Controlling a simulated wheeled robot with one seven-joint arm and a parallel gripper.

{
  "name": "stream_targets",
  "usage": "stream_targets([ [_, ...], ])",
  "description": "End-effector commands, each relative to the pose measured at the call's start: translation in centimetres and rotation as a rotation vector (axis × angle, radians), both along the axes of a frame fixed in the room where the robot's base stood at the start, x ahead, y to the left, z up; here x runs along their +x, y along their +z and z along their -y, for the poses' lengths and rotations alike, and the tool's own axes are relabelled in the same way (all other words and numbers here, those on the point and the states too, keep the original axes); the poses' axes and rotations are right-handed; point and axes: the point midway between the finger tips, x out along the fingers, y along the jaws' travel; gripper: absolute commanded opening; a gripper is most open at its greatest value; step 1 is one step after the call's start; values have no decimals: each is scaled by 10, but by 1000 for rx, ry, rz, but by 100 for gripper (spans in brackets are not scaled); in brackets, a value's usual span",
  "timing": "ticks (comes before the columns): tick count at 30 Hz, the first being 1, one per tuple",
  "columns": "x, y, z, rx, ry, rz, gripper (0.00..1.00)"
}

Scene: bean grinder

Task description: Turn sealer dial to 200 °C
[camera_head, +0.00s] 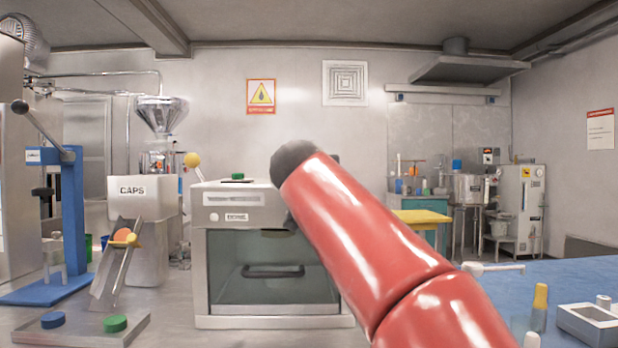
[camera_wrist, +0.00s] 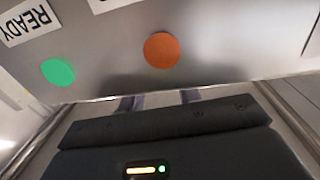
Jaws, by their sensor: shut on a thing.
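A grey box-shaped machine (camera_head: 240,215) with a dark glass door and a handle stands in the middle of the head view. My red arm reaches across its upper right and hides that part of its front panel. In the wrist view, a grey panel (camera_wrist: 105,65) carries a READY label (camera_wrist: 27,20), a green round light (camera_wrist: 58,71) and an orange round light (camera_wrist: 161,50). My gripper (camera_wrist: 160,101) is up against this panel, shut on what appears to be the sealer dial. The dial and its scale are hidden, so its setting cannot be read.
A blue lever press (camera_head: 72,210) and a CAPS bin (camera_head: 140,200) with a chute stand to the left. A blue table (camera_head: 570,280) with a small metal box (camera_head: 590,322) is at the right. A yellow-topped stand (camera_head: 422,217) is behind my arm.

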Motion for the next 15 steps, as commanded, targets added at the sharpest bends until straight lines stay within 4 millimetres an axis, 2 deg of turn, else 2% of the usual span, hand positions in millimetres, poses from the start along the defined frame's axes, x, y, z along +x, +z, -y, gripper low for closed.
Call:
stream_targets([
  [1,1,-5,-3,-1,-24,7,11],
  [9,0,0,-5,2,-165,6,11],
  [15,0,1,-4,3,-177,6,11],
])
